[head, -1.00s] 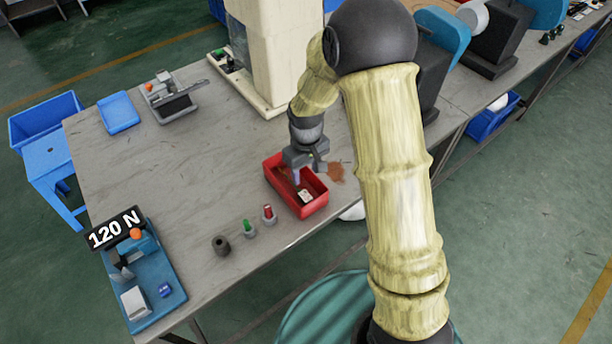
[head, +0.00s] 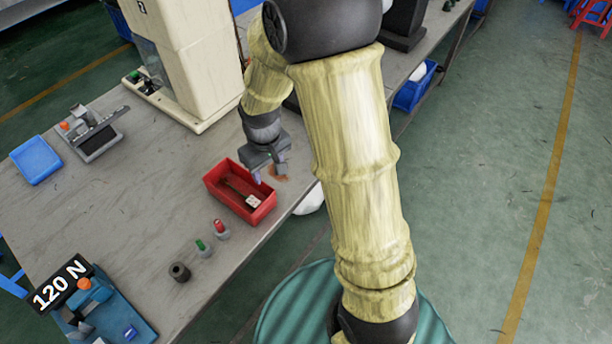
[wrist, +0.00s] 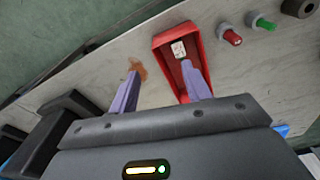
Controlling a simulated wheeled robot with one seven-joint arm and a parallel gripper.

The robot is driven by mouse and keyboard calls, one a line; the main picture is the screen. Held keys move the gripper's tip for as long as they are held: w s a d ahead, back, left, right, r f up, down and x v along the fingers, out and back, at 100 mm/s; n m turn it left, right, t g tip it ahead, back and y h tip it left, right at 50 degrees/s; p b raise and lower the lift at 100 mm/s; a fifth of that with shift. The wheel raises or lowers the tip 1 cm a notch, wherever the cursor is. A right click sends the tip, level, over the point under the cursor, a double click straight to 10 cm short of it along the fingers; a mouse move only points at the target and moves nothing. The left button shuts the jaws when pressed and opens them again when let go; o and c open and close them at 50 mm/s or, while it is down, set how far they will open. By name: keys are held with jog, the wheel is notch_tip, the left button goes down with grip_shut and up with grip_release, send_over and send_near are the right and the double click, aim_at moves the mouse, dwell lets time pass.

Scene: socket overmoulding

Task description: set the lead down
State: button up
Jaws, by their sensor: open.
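The lead shows as a small white end piece (head: 252,201) with a dark strand beside it, lying inside the red tray (head: 265,211). In the wrist view, the white piece (wrist: 178,49) lies within the red tray (wrist: 196,32); the rest of the lead is hard to make out. My gripper (head: 269,172) is open and empty, at the tray's far right edge. In the wrist view, my gripper (wrist: 160,76) has its purple fingers wide apart, one over the tray and one outside it. No finger touches the white piece.
A red button (head: 220,229), a green button (head: 203,247) and a dark ring (head: 179,272) stand in front of the tray. A brown stain (head: 277,173) marks the table beside it. A cream machine (head: 185,60) stands behind. The left-middle table is clear.

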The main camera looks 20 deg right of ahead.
jog(key=s+d+r+m, duration=0.2)
jog(key=s+d+r, duration=0.1)
jog(key=s, duration=0.2)
jog(key=s+d+r+m+t, duration=0.1)
jog(key=s+d+r+m, duration=0.1)
jog(key=s+d+r, duration=0.1)
jog(key=shift+s+d+t, duration=0.3)
jog(key=shift+s+d, duration=0.25)
jog(key=shift+s, duration=0.65)
